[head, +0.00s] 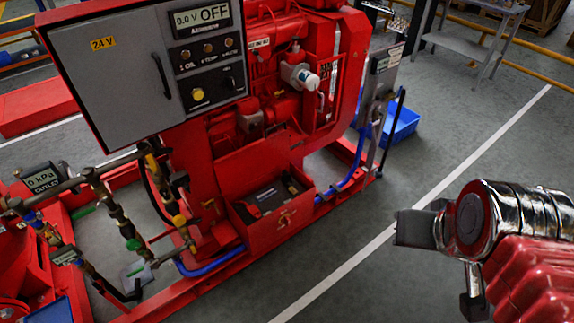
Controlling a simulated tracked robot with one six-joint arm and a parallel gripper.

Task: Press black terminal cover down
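A black battery (266,197) sits in an open red tray (262,232) at the foot of the red engine. Small dark parts (291,184) show at the battery's right end. The black terminal cover may be among them, but it is too small and dark to tell its tilt or whether it is seated. My gripper (442,268) is at the lower right, well to the right of the battery tray, over bare floor. Its two fingers are spread apart with nothing between them.
A grey control panel (120,75) reading OFF overhangs at the upper left. Pipes and valves (128,232) stand left of the tray. A blue hose (345,184) and an upright post with a sign (385,62) are to its right. Grey floor (335,245) is clear between tray and gripper.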

